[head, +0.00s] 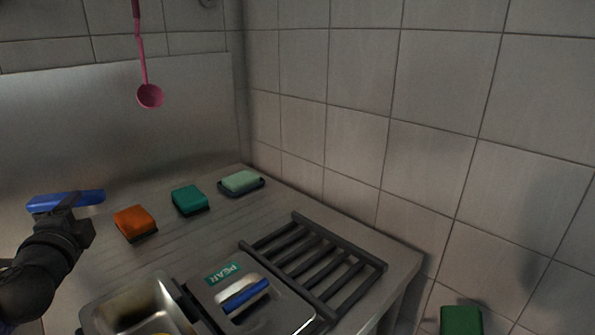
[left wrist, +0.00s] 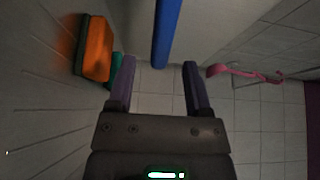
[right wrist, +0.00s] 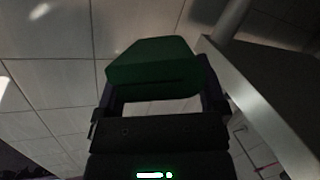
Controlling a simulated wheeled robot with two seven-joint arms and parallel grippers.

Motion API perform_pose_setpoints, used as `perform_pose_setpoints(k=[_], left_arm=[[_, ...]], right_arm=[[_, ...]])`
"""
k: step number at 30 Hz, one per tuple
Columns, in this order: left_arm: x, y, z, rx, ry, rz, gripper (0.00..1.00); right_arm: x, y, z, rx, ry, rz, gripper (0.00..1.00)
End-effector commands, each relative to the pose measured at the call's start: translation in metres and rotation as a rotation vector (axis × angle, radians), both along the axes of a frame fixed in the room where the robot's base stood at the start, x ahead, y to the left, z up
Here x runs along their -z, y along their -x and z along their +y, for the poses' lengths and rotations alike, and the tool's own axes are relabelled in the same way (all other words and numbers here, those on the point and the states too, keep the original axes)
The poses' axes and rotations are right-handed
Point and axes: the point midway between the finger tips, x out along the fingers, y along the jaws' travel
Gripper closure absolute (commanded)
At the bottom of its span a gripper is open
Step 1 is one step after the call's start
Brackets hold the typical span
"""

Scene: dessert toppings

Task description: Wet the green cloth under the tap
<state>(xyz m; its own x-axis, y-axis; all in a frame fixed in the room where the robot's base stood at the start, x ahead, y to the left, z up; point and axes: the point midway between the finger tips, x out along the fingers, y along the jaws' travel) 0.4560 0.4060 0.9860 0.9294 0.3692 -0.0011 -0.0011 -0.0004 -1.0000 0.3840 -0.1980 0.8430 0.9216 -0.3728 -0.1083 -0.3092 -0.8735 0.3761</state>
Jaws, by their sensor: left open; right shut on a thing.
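The green cloth (right wrist: 150,62) is a folded dark green block in the right wrist view. My right gripper (right wrist: 163,92) is shut on it and holds it in the air. The cloth also shows at the bottom right edge of the head view (head: 461,320), in front of the tiled wall. A blue bar (head: 66,201), which looks like the tap's lever, is at the left of the head view. My left gripper (head: 72,218) is open just at this bar. In the left wrist view the bar (left wrist: 167,35) lies ahead, between the lines of the open fingers. No spout or water shows.
An orange sponge (head: 135,222), a teal sponge (head: 189,200) and a pale green sponge in a dark dish (head: 241,182) lie on the counter. A dark rack (head: 315,262), a lidded container labelled PEAR (head: 250,300) and an open metal bin (head: 140,305) stand in front. A pink ladle (head: 149,95) hangs behind.

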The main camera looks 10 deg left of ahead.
Motion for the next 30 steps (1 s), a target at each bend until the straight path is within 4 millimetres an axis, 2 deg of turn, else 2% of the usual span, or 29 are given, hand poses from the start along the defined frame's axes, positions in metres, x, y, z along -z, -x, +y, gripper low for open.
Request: perform_pose_setpoints(k=[15,28,29,30], left_arm=[[0.000,-0.058,0.022,0.003,0.004,-0.001,0.35],[-0.001,-0.066,0.024,0.005,0.000,-0.001,0.35],[-0.001,-0.066,0.024,0.005,0.000,-0.001,0.37],[-0.001,-0.066,0.024,0.005,0.000,-0.001,0.46]], right_arm=[[0.013,0.000,0.000,0.000,0.000,0.007,0.67],[0.014,0.000,0.000,0.000,0.000,0.007,0.67],[0.014,0.000,0.000,0.000,0.000,0.007,0.67],[0.014,0.000,0.000,0.000,0.000,0.007,0.67]])
